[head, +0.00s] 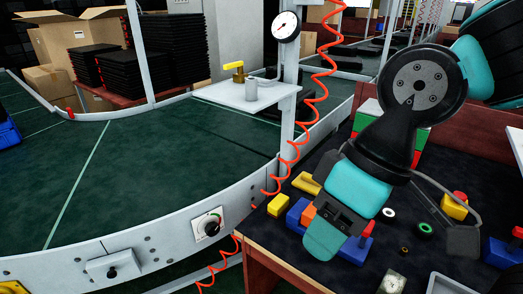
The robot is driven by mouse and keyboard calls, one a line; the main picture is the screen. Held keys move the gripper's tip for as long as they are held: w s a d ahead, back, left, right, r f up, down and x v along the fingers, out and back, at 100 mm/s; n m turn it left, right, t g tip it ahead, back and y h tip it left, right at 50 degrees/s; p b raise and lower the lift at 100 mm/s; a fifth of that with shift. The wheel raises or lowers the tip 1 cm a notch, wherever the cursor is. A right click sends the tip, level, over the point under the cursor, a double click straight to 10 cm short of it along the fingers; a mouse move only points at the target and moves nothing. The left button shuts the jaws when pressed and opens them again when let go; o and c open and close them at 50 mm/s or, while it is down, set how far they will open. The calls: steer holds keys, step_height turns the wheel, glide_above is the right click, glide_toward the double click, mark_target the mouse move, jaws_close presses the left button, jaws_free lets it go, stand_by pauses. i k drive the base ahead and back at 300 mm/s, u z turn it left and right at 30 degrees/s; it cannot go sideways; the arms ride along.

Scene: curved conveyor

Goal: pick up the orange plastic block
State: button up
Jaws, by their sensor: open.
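The orange block (308,216) shows only in part, just left of my gripper, which covers its right side. It appears to lie on or against a blue object (294,212) on the dark work table; I cannot tell which. My gripper (324,243) is open and points down over the table. It overlaps the block's right edge in the picture, and no grip on the block is visible. Its fingertips and the gap between them are hard to make out, so the distance to the block is unclear.
Yellow blocks (278,205), rings (425,229), a gauge (392,283) and a red-knobbed yellow box (454,206) crowd the table (290,252). The green curved conveyor (130,170) runs along the left. A red coiled hose (296,150) hangs between them beside a post.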

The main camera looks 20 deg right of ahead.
mark_target(309, 214)
steer(key=z, duration=0.3)
steer(key=k, duration=0.45)
steer(key=u, duration=0.8)
steer(key=i, duration=0.8)
steer(key=u, duration=0.25)
